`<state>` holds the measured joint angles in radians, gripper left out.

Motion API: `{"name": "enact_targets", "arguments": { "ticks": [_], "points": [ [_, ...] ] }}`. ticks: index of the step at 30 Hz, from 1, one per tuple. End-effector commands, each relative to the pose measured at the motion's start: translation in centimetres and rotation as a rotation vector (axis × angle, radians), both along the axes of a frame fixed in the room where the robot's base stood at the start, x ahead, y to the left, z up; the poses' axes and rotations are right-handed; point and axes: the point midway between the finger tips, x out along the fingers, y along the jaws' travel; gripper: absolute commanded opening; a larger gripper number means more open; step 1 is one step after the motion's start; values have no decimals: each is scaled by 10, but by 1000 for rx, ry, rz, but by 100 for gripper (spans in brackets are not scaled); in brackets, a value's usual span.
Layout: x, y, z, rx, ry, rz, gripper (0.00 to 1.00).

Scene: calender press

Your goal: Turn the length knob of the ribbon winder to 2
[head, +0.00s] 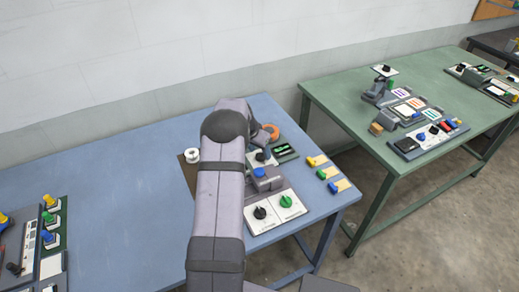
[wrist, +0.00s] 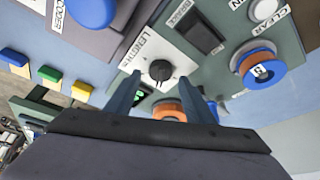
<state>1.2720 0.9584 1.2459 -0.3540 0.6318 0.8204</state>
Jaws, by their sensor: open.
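The length knob (wrist: 160,70) is a small round black knob on a white plate marked LENGTH. In the wrist view it sits just beyond and between the fingertips of my gripper (wrist: 160,82). The gripper is open with nothing between its fingers, and I cannot tell whether either finger touches the knob. The knob's pointer direction and dial numbers are too small to read. A small lit green display (wrist: 141,97) shows partly behind the left finger.
An orange ring (wrist: 168,107) lies beyond the gripper. A black switch (wrist: 201,38) and a blue spool (wrist: 262,72) are to the right. A large blue knob (wrist: 92,10) stands at upper left. The blue table (head: 120,200) has clear room at left.

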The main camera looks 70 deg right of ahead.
Motion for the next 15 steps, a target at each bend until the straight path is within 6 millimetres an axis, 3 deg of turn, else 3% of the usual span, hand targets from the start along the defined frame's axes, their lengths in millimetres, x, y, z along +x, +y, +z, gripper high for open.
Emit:
{"name": "enact_targets", "arguments": {
  "ticks": [13,15],
  "points": [
    [-1,-3,-7,-1,-1,0,49],
    [-1,-3,-7,-1,-1,0,32]
  ]
}}
